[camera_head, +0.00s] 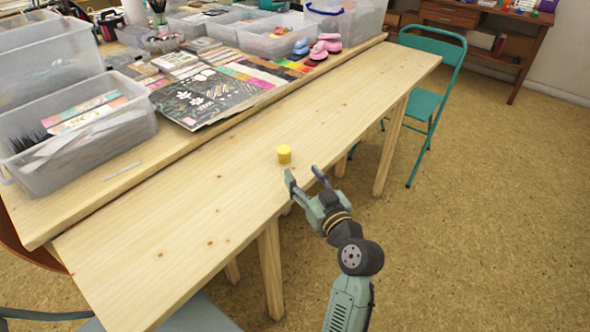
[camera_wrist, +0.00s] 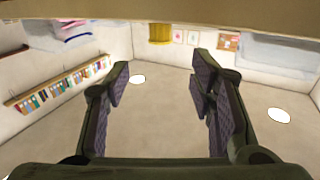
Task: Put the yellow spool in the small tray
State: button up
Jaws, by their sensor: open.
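The yellow spool (camera_head: 284,154) stands upright on the bare front strip of the wooden table (camera_head: 180,226), near its front edge. My gripper (camera_head: 305,178) is open and empty at that edge, just in front of the spool and a little to its right in the head view. The wrist view looks upside down. There the spool (camera_wrist: 160,33) shows at the top, beyond and between the open fingers (camera_wrist: 161,70), apart from them. I cannot tell which container is the small tray.
A large clear bin (camera_head: 90,158) stands at the left. Papers and a dark patterned sheet (camera_head: 205,98) lie on the raised back part. Pink stamps (camera_head: 328,43) and a clear box (camera_head: 276,36) are farther back. A teal chair (camera_head: 428,102) stands right. The table around the spool is clear.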

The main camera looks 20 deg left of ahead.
jog(key=shift+v, duration=1.35)
jog(key=shift+a, duration=0.1)
